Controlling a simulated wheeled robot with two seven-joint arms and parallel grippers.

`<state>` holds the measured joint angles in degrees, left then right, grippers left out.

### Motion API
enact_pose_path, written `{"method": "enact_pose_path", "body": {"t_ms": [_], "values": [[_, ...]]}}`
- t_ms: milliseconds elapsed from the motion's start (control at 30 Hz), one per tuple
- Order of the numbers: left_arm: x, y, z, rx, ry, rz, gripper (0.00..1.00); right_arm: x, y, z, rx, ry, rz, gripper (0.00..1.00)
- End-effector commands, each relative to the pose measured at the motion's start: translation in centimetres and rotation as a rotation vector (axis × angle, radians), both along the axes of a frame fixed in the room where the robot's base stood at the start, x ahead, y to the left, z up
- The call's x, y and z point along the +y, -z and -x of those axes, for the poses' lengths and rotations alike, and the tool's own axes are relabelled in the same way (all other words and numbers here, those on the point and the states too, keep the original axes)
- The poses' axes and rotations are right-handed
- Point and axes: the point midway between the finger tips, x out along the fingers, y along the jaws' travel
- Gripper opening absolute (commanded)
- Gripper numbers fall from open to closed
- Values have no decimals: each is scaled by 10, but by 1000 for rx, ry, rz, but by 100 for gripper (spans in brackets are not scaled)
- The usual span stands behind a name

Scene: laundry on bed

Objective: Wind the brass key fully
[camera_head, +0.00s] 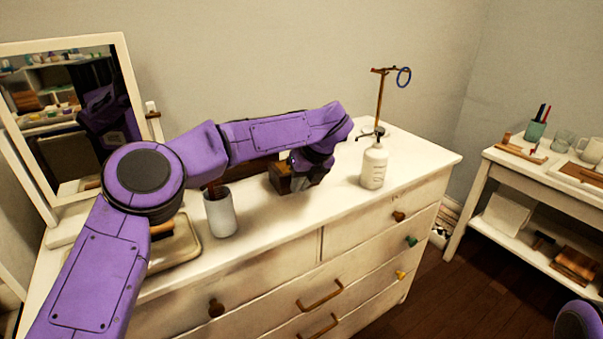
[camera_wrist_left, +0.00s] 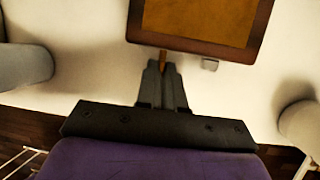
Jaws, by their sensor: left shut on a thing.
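A dark wooden box (camera_head: 281,180) stands on the white dresser, and its brown top with a dark frame (camera_wrist_left: 200,20) shows in the left wrist view. My left gripper (camera_wrist_left: 162,72) is in front of the box's near side, its fingers closed together on the small brass key (camera_wrist_left: 163,56). Only a short orange-brown bit of the key shows between the fingertips and the box edge, so its turn angle cannot be read. In the head view my purple left arm reaches across the dresser, and its wrist hides part of the box and the key. My right gripper is out of view.
A grey cup (camera_head: 220,214) stands left of the box and a white bottle (camera_head: 374,167) to its right. A brown stand (camera_head: 380,100) with a blue ring is behind the bottle. A mirror (camera_head: 80,110) and a tray (camera_head: 178,245) are at the left. A side table (camera_head: 520,175) is at right.

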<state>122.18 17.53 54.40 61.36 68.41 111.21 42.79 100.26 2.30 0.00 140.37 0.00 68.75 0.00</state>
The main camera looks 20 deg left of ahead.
Motion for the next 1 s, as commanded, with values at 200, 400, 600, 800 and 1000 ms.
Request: {"method": "enact_pose_path", "body": {"t_ms": [200, 400, 600, 800, 1000], "values": [[-1, 1, 0, 5, 1, -5, 0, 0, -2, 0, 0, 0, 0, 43], [-1, 1, 0, 5, 1, -3, 11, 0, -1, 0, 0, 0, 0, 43], [0, 1, 0, 5, 1, -3, 32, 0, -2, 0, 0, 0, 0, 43], [-2, -3, 0, 3, 0, -3, 32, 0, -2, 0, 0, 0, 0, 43], [-17, -40, 6, 0, 1, -4, 32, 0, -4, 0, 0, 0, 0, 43]]}}
